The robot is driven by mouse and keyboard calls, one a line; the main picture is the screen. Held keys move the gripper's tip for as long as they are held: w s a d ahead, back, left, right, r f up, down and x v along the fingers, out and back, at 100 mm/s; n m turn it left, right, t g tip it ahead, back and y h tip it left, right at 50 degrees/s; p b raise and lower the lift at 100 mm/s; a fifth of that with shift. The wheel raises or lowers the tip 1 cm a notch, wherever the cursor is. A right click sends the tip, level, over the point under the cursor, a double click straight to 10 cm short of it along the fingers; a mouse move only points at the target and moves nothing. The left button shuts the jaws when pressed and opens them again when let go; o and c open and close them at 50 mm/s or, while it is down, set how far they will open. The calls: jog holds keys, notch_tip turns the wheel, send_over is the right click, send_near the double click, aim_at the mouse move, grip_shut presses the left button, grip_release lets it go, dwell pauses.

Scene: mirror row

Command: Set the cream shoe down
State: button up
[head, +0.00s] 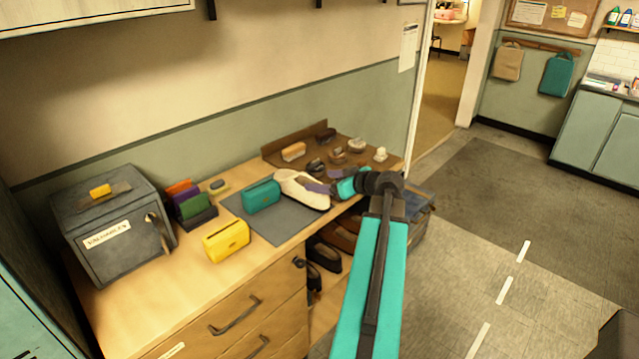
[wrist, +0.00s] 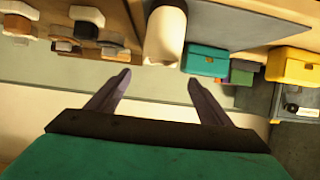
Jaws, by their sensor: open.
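The cream shoe (head: 296,184) lies on the dark grey mat (head: 268,226) on the wooden counter, just right of the teal box. In the wrist view the shoe (wrist: 164,32) is at the top middle, one end pointing toward the gap between my fingers. My gripper (head: 316,188) is at the shoe's right side in the head view. In the wrist view my gripper (wrist: 159,78) has its two fingers spread wide with nothing between them. Part of the shoe's right side is hidden behind my fingers in the head view.
The teal box (head: 262,196) and yellow box (head: 227,240) stand left of the shoe. A brown rack (head: 276,154) with several brushes is behind and right. A grey valuables safe (head: 112,222) is far left. Dark shoes (head: 326,256) sit on a shelf below.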

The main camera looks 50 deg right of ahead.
aim_at(303, 182)
jog(key=shift+o, duration=0.6)
jog(key=b, duration=0.1)
jog(key=w+b, duration=0.1)
jog(key=shift+w+f+g+y+b, duration=0.1)
jog(key=shift+f+g+y+b, duration=0.2)
jog(key=shift+g+b, duration=0.1)
jog(key=w+g+b, duration=0.1)
jog(key=b, duration=0.2)
jog(key=shift+w+n+b, duration=0.25)
jog(key=shift+n+b, duration=0.05)
jog(key=shift+b, duration=0.1)
jog(key=g+b, duration=0.1)
jog(key=b, duration=0.2)
jog(key=shift+w+r+g+b, duration=0.25)
jog(key=shift+w+g+b, duration=0.05)
jog(key=shift+w+g, duration=0.1)
jog(key=shift+s+r+g+b, duration=0.1)
jog(key=shift+r+g+b, duration=0.4)
jog(key=shift+r+b, duration=0.3)
jog(key=shift+f, duration=0.2)
jog(key=shift+x, duration=4.3)
jog(key=shift+r, duration=0.1)
